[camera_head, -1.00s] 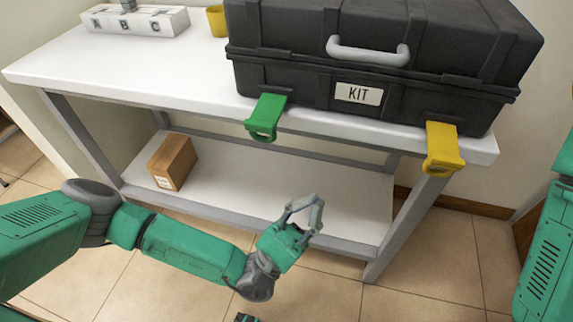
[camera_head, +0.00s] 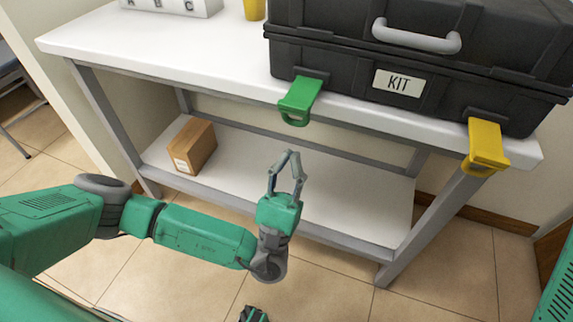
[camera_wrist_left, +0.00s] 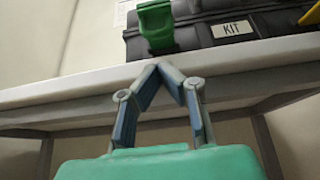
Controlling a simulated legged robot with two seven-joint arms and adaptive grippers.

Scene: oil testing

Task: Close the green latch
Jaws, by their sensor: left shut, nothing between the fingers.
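The green latch (camera_head: 300,99) hangs open from the lower front edge of the black kit case (camera_head: 345,75), sticking out past the table's front edge. It also shows in the left wrist view (camera_wrist_left: 156,27), above and slightly left of the fingertips. My left gripper (camera_head: 289,153) is below the latch and in front of the table, apart from it. Its fingertips (camera_wrist_left: 160,66) meet and hold nothing. The fingers point up toward the latch.
A yellow latch (camera_head: 484,146) hangs open at the case's right. The white table (camera_head: 180,55) has a lower shelf (camera_head: 250,185) with a cardboard box (camera_head: 194,146). A yellow cup (camera_head: 254,9) and a lettered white block (camera_head: 172,6) stand at the back. Space before the table is free.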

